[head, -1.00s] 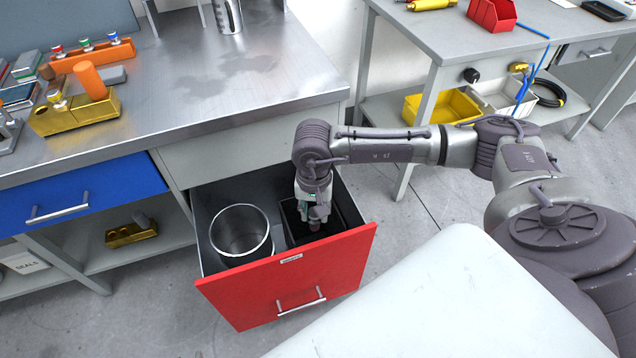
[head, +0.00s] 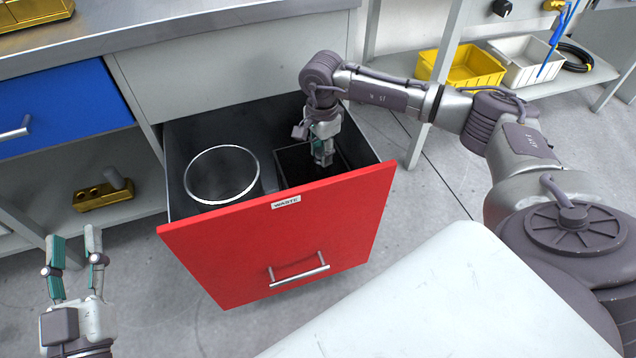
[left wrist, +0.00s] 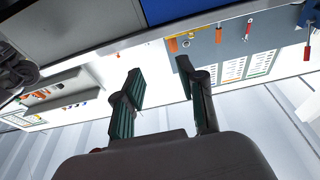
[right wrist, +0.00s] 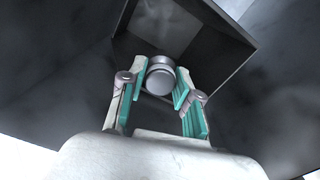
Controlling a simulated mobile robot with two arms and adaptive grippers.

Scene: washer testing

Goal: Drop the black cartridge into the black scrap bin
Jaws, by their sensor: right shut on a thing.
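The black scrap bin (head: 286,172) is a square, open-topped box in the right half of the pulled-out red drawer. It also shows beyond the fingers in the right wrist view (right wrist: 225,45). My right gripper (head: 323,158) points down at the bin's opening. In the right wrist view it is shut on the cartridge (right wrist: 159,82), a short cylinder whose visible end looks grey. The cartridge is hard to make out in the head view. My left gripper (head: 75,243) is open and empty, fingers up, left of the drawer; it also shows in the left wrist view (left wrist: 158,75).
A round metal bin (head: 222,180) stands left of the scrap bin. The red drawer front (head: 250,240) is labelled WASTE. A gold block (head: 100,195) lies on the lower shelf. Yellow (head: 470,68) and white (head: 525,65) trays sit on the right-hand shelf.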

